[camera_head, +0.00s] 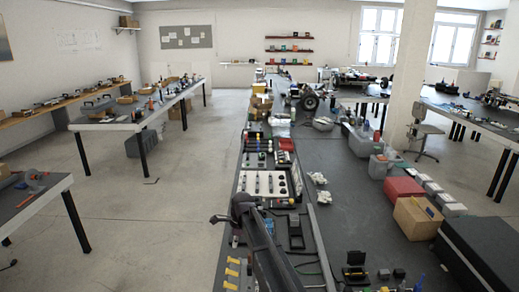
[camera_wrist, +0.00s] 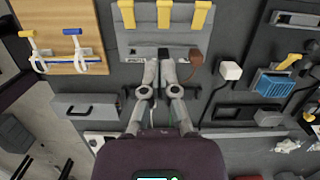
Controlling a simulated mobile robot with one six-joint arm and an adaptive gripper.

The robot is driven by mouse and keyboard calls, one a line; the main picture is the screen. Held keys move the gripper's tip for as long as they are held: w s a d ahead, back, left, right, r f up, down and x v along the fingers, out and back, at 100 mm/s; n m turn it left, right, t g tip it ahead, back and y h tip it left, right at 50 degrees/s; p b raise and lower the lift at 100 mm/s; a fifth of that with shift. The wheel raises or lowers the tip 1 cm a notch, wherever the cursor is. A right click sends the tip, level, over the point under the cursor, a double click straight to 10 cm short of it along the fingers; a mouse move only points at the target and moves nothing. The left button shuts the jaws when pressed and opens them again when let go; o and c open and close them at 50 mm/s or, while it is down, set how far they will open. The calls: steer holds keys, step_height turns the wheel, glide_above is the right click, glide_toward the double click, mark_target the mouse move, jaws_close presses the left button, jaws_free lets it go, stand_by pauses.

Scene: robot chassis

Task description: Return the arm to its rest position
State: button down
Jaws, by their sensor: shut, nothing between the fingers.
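My arm (camera_head: 262,250) reaches up from the bottom of the head view over the near end of the long dark bench, bent at a dark joint. In the wrist view my gripper (camera_wrist: 159,64) points away from the camera, its two grey fingers close together at the tips with nothing held. It hangs over the bench equipment, near the lower edge of a grey panel (camera_wrist: 140,40) with yellow handles. How far the tips are above the surface I cannot tell. In the head view the fingertips are hard to make out.
A cardboard box (camera_head: 416,219) stands right. The floor (camera_head: 150,220) left is mostly clear.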

steer(key=s+d+n+h, duration=0.2)
steer(key=s+d+n, duration=1.5)
steer(key=s+d, duration=0.7)
steer(key=d, duration=0.3)
steer(key=shift+d+f, duration=0.15)
steer(key=shift+d, duration=0.25)
